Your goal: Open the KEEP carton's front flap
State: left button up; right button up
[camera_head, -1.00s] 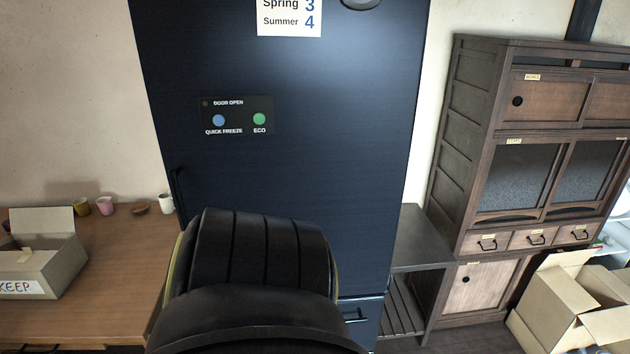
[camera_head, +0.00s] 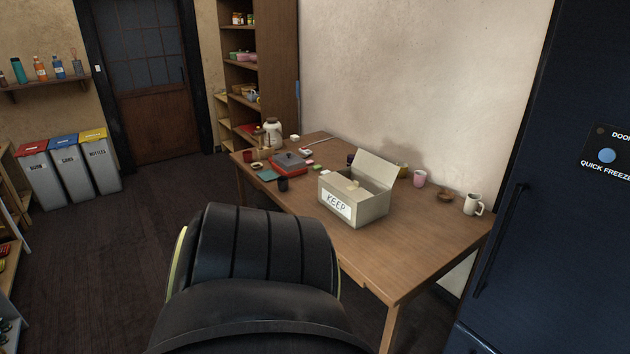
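The KEEP carton (camera_head: 363,209) stands upright on the wooden table (camera_head: 420,248), near its middle. It is a pale box with a white label reading KEEP on its front left face. One flap stands raised at its back right, and its top looks at least partly open. Something tan shows at the opening, too small to make out. I cannot tell clearly how the front flap lies. Neither of my grippers is in view. A dark part of my own body fills the lower middle of the view, in front of the table.
Mugs and a small bowl (camera_head: 445,195) stand behind and right of the carton. A dark fridge (camera_head: 560,200) is at right. Bins (camera_head: 70,170) and open floor lie left.

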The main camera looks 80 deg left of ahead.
aim_at(352, 190)
jog(key=u, duration=1.15)
jog(key=k, duration=0.3)
jog(key=u, duration=1.15)
